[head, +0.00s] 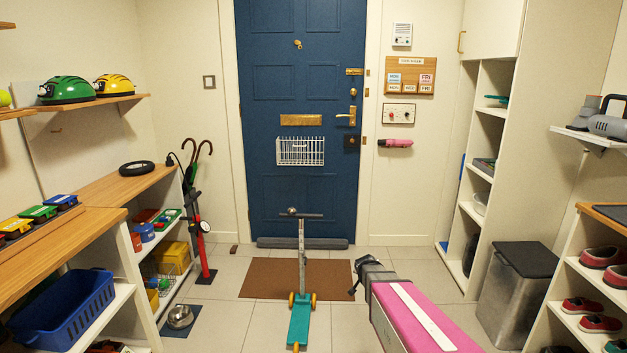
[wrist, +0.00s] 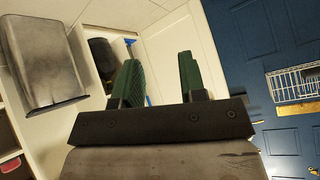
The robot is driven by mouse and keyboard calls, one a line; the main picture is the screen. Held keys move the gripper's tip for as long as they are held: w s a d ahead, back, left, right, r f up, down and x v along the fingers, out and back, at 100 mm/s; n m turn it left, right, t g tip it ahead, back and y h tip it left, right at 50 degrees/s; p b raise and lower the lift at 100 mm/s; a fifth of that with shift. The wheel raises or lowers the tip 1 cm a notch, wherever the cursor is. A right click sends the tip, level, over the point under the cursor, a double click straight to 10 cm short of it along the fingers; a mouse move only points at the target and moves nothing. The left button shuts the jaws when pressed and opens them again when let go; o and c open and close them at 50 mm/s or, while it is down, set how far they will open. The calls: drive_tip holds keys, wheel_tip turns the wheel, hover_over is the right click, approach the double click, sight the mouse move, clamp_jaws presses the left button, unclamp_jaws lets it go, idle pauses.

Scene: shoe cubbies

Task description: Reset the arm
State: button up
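My arm, pink with a white stripe, reaches forward from the lower right in the head view. My gripper (head: 358,278) is at its far end, in front of the brown doormat (head: 258,279) and to the right of the scooter (head: 301,300). In the wrist view my gripper (wrist: 159,76) shows two green fingers standing well apart with nothing between them. The wrist picture is turned upside down or nearly so. No object hangs from the gripper.
A blue door (head: 262,190) with a wire basket (head: 300,151) is ahead. A metal bin (head: 505,295) and shoe shelves (head: 590,262) stand on the right. A wooden bench (head: 75,245) with a blue crate (head: 65,305) lines the left. Tiled floor lies between.

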drive_tip(key=s+a+r+n+g, duration=0.1)
drive_tip(key=s+n+g, duration=0.1)
drive_tip(key=s, duration=0.6)
drive_tip(key=s+a+r+n+g+y, duration=0.1)
drive_tip(key=s+r+n+g, duration=0.1)
drive_tip(key=s, duration=0.6)
drive_tip(key=s+a+r+n+g+y, duration=0.1)
drive_tip(key=s+g, duration=0.3)
drive_tip(key=s, duration=0.4)
drive_tip(key=shift+s+r+n+g, duration=0.3)
drive_tip(key=shift+r+n, duration=0.4)
drive_tip(key=shift+r, duration=0.05)
